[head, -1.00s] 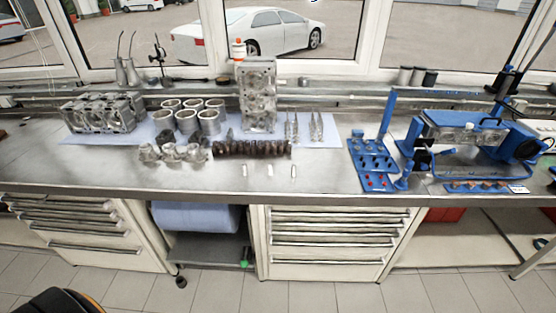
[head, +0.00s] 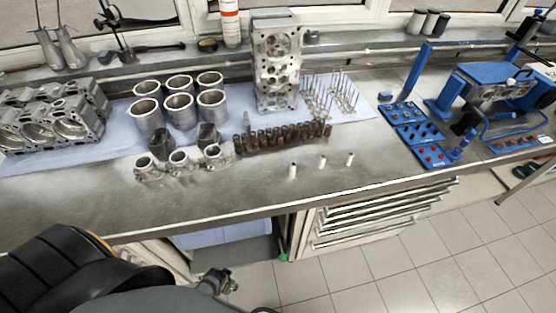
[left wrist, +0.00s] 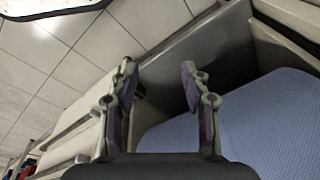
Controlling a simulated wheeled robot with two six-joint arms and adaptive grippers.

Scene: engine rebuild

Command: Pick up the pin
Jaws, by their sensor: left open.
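Three small pale metal pins stand upright near the front of the steel bench: a left pin (head: 292,170), a middle pin (head: 322,162) and a right pin (head: 349,159). My left gripper (left wrist: 158,72) is open and empty in the left wrist view, with its two fingers well apart. In the head view, what looks like my left gripper (head: 219,282) is low at the bottom, in front of the bench and below its top, well away from the pins. No pin shows in the left wrist view. My right gripper is not in view.
The bench edge (head: 250,209) lies between my gripper and the pins. Behind the pins are a dark camshaft-like part (head: 282,138), cylinder liners (head: 180,108) and an upright engine head (head: 276,65). A blue tool stand (head: 420,125) is right. Bench around the pins is clear.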

